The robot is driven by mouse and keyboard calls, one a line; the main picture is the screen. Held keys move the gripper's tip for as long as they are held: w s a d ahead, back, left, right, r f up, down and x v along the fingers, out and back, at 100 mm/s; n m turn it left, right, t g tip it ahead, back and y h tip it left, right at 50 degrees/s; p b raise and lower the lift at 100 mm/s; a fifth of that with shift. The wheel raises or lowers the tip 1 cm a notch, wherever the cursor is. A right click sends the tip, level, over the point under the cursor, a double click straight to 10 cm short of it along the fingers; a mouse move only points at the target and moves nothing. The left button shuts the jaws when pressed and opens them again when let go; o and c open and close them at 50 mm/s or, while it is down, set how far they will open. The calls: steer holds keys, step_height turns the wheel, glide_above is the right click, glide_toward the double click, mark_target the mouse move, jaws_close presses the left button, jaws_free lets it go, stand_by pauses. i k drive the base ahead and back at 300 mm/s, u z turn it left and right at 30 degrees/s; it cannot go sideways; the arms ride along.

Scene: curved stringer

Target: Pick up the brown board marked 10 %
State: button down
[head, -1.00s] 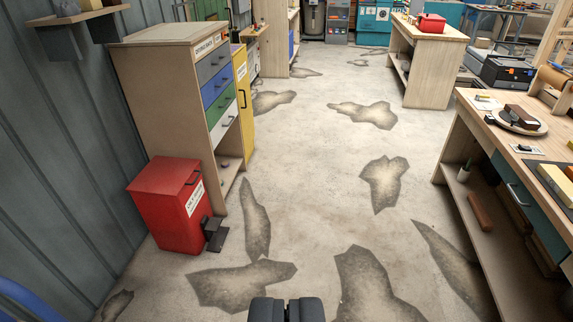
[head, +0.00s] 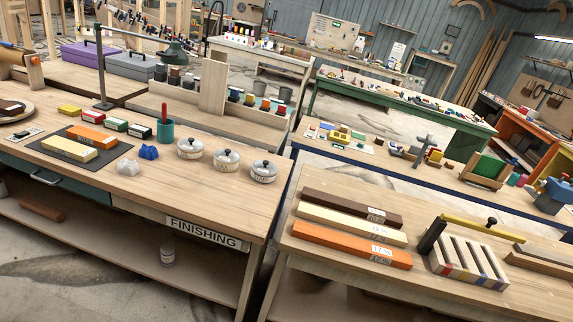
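A dark brown board (head: 345,206) lies on the wooden bench at the lower right. It is the farthest of three boards lying side by side. A small white label with dark writing sits near its right end; the writing is too small to read surely. A cream board (head: 340,221) and an orange board (head: 340,244), each with a similar label, lie nearer. My gripper is not in view, so its distance to the boards and its opening do not show.
Right of the boards stands a slatted wooden block (head: 466,259) with a yellow bar behind it. The FINISHING bench (head: 120,185) on the left holds lidded pots (head: 227,160) and colored blocks. A narrow gap separates the two benches. More benches stand behind.

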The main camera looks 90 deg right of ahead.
mark_target(325, 199)
steer(key=z, duration=3.75)
steer(key=k, duration=0.35)
steer(key=u, duration=0.75)
